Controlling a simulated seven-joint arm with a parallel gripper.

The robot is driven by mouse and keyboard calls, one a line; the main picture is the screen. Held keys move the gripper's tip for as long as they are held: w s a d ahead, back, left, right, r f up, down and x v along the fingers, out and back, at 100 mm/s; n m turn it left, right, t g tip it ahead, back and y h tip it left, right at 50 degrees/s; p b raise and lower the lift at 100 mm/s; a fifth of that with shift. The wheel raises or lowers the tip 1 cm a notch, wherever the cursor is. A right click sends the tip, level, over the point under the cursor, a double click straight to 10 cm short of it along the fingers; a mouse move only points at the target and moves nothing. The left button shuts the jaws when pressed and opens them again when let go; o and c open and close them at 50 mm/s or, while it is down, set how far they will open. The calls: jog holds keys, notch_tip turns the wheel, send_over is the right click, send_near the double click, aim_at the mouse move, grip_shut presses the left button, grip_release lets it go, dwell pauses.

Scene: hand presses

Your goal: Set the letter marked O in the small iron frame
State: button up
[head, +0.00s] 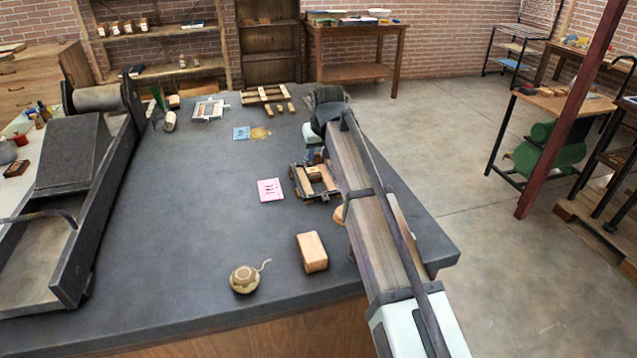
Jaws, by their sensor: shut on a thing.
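The small iron frame (297,183) lies on the dark bench top near its right side, with pale wooden pieces inside it. My gripper (315,160) points down just over the frame's far part, partly hidden by my own arm. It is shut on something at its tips. A small tan wooden block (314,173) shows right below the fingers, at the frame; it looks like the held letter, but I cannot read a mark on it. I cannot tell whether it touches the frame's bottom or hangs just above. Several small wooden blocks (280,109) stand by a slatted wooden rack (262,94) farther back.
A pink printed card (270,190) lies left of the frame. A wooden block (311,252) and a twine ball (245,279) are nearer. A pale frame (210,109) and blue card (241,133) lie farther back. A large press (75,190) fills the left. The bench middle is clear.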

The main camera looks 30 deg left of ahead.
aim_at(318, 187)
notch_tip(318, 187, down, 9)
jog(key=shift+f, duration=0.1)
dwell(0.4)
jog(key=shift+d+f, duration=0.1)
jog(key=shift+f, duration=0.25)
jog(key=shift+s+d+f, duration=0.1)
jog(key=shift+s+f, duration=0.05)
jog(key=shift+f, duration=0.15)
jog(key=o, duration=0.8)
jog(key=shift+o, duration=0.9)
jog(key=shift+r, duration=0.7)
jog(key=v, duration=1.1)
jog(key=shift+r, duration=0.4)
